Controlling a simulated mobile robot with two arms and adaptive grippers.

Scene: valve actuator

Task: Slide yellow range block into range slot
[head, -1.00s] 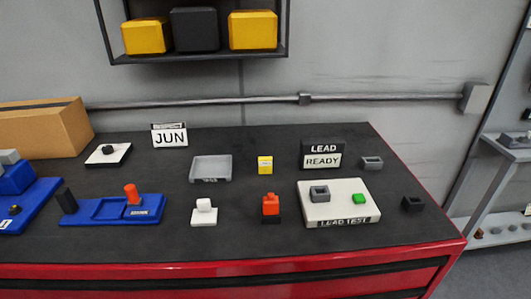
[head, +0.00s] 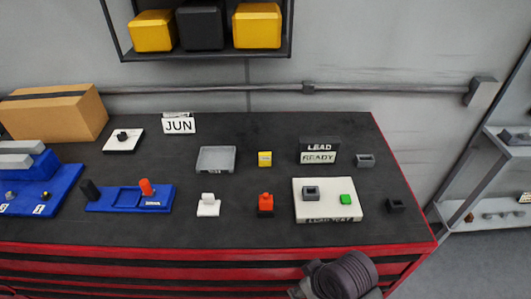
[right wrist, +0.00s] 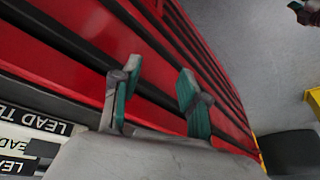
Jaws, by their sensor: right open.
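The small yellow block (head: 265,159) stands on the dark bench top, right of a grey tray. A blue fixture (head: 110,206) with a recessed slot (head: 125,197), a black post and an orange-red knob lies at left; its label is too small to read. The slot looks empty. My right gripper (right wrist: 160,70) is open and empty in the right wrist view, in front of the red drawer fronts, well away from the block. In the head view only a dark part of my arm (head: 345,277) shows at the bottom edge. My left gripper is not seen.
A red-and-black piece (head: 265,205) and a white piece (head: 208,205) stand in front. A grey tray (head: 216,160) is left of the block. A shelf (head: 204,54) hangs above.

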